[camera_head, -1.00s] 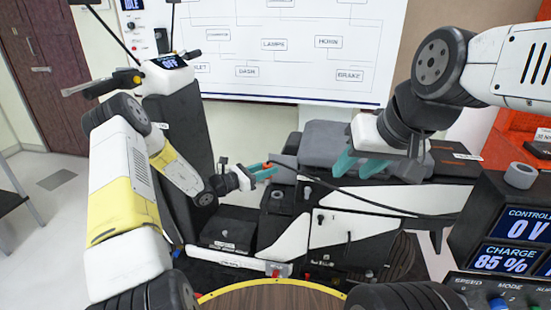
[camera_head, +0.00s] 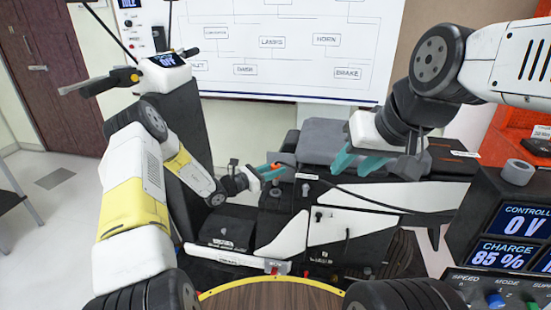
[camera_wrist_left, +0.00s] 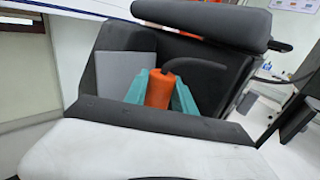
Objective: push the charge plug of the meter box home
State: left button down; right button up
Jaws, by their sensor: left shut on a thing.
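My left gripper (camera_head: 268,173) is shut on the orange charge plug (camera_wrist_left: 157,90), which sits between its teal fingers in the left wrist view. The plug shows only as a small orange bit in the head view, over the dark and white chassis (camera_head: 283,237). A black cable (camera_head: 370,203) runs from it to the right, toward the meter box (camera_head: 518,225), which reads 0 V and charge 85%. I cannot make out a socket at the plug's tip. My right gripper (camera_head: 358,162) is open and empty, its teal fingers apart above the chassis by the grey seat.
A grey seat (camera_head: 325,143) tops the chassis. A handlebar column with a display (camera_head: 167,62) stands behind my left arm. A tape roll (camera_head: 517,172) lies on the meter box. A round wooden top (camera_head: 270,297) is in front. The floor at left is clear.

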aim_at(275, 184)
pick_arm(q)
jog(key=shift+f, duration=1.45)
jog(key=shift+f, duration=1.9)
jog(key=shift+r, duration=0.2)
jog(key=shift+r, duration=1.4)
jog(key=shift+f, duration=1.55)
dwell(0.8)
jog(key=c, duration=0.9)
grip_release()
jog(key=shift+c, duration=0.2)
jog(key=shift+a, duration=0.15)
